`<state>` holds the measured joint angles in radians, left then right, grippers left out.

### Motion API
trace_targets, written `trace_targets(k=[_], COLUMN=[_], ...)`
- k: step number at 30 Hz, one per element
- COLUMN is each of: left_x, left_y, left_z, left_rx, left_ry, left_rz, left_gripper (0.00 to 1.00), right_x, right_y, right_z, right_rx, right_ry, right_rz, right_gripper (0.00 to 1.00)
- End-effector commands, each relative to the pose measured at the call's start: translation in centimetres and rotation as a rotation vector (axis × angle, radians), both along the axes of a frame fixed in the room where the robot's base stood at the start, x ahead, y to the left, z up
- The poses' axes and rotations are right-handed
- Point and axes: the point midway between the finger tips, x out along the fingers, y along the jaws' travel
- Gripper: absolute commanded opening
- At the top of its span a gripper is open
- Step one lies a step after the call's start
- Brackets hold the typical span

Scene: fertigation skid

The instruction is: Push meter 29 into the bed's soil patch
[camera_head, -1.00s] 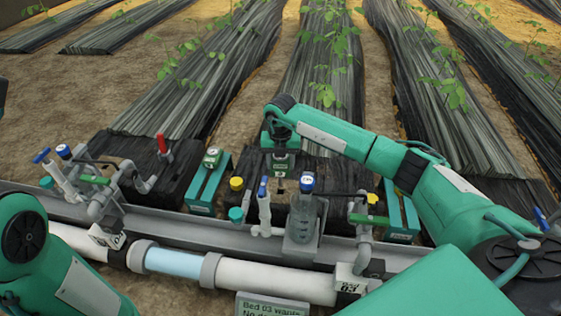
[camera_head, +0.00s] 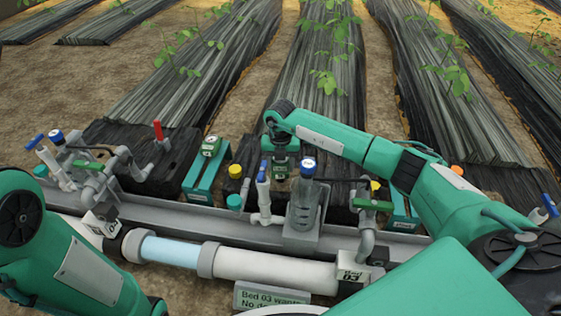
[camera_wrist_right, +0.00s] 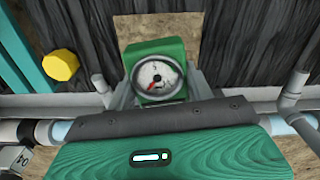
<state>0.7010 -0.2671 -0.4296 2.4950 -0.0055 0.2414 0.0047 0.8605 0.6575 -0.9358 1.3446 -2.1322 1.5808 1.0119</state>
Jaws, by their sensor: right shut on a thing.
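My right gripper (camera_head: 281,150) points down over the near end of the middle bed. It is shut on a green meter (camera_head: 281,168) with a round white dial. In the right wrist view the meter (camera_wrist_right: 157,75) sits upright between the fingers, and its red needle shows. I cannot read its number. A brown soil patch (camera_wrist_right: 155,27) shows just behind the meter amid dark plastic film. The meter's lower end is hidden, so I cannot tell whether it touches soil. My left arm shows at the lower left, with its gripper out of view.
A similar meter (camera_head: 210,146) stands on a teal stand (camera_head: 200,182) left of the gripper. A red-handled valve (camera_head: 158,130) is farther left.

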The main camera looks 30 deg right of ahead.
Motion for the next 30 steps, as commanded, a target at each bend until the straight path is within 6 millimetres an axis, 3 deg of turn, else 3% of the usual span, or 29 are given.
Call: trace_targets(k=[30], left_x=[0.08], left_y=[0.01], left_z=[0.71], left_rx=[0.004], left_ry=[0.004], left_rz=[0.005], left_gripper=[0.61], right_x=[0.06], right_y=[-0.01], right_z=[-0.14], right_rx=[0.001], right_ry=[0.000], right_rz=[0.000], right_gripper=[0.28])
